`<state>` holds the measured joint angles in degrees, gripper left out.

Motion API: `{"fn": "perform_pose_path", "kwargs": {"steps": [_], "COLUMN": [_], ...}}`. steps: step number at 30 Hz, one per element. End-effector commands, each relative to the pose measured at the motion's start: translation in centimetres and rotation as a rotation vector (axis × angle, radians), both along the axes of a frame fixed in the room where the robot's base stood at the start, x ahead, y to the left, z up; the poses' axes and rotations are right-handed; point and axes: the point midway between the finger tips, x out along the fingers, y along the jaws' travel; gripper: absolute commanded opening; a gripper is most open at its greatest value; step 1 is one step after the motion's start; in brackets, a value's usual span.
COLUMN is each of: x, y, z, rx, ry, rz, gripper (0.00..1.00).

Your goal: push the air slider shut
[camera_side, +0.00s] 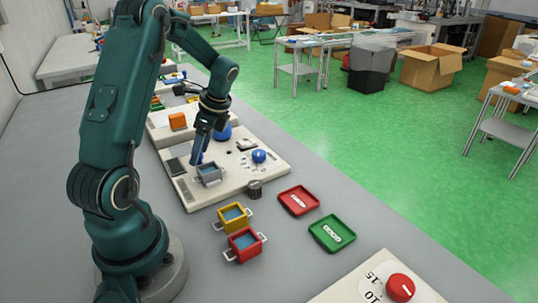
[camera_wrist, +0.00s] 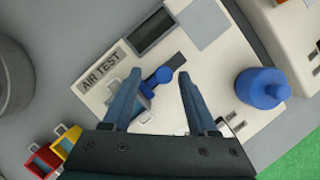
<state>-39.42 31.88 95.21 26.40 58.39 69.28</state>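The air test board (camera_side: 235,177) is a cream panel, labelled "AIR TEST" in the wrist view (camera_wrist: 93,92). A small blue slider knob (camera_wrist: 162,74) sits by a dark slot (camera_wrist: 178,62) in it. My gripper (camera_wrist: 158,77) is open, its two dark blue fingers on either side of the knob in the picture; I cannot tell whether either touches it. In the side view my gripper (camera_side: 199,157) points down over the board and largely hides the slider. A grey box with handles (camera_side: 209,174) stands close by; in the wrist view it is partly behind the left finger.
A large blue knob (camera_wrist: 262,88) and a blue dial (camera_side: 259,156) stand on the board. A dark cylinder (camera_side: 254,189) is at its front edge. Yellow (camera_side: 234,218) and red (camera_side: 244,244) boxes, a red tray (camera_side: 299,201) and a green tray (camera_side: 332,233) lie in front.

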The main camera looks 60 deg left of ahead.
Motion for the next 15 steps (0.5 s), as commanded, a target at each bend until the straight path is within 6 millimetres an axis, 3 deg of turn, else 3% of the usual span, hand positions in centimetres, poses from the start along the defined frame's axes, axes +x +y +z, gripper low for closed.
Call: {"fn": "perform_pose_path", "kwargs": {"steps": [8,15], "x": [0.1,0.9], "y": [0.1,-0.6], "z": [0.1,2.7], "rx": [0.003,0.006], "ry": [-0.002,-0.006], "rz": [-0.002,-0.003], "gripper": [0.58,0.58]}}
